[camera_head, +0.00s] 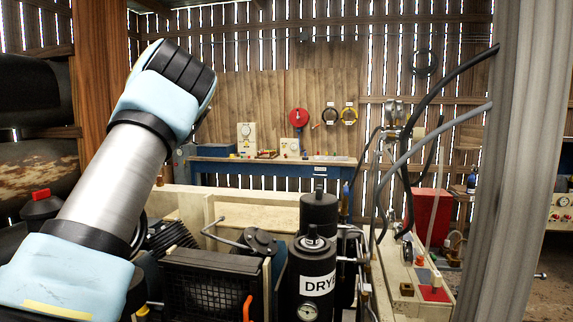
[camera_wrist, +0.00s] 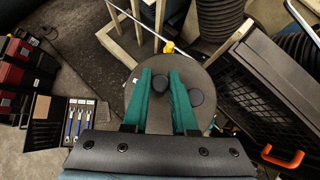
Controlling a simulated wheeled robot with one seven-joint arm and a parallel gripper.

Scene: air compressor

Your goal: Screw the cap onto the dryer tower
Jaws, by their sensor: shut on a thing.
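The dryer tower (camera_head: 316,280) is a black upright cylinder with a white label and a gauge, low centre in the head view. A narrow black fitting stands on its top. My gripper (camera_wrist: 160,74) shows only in the wrist view, its two green fingers shut on a dark rounded piece, which I take to be the cap (camera_wrist: 195,97).
A second black cylinder (camera_head: 319,212) stands just behind the tower. A black grille housing (camera_head: 205,290) with an orange handle is left of it. Dark hoses (camera_head: 408,150) rise at the right near a grey post (camera_head: 530,160). An open toolbox (camera_wrist: 65,118) lies on the floor.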

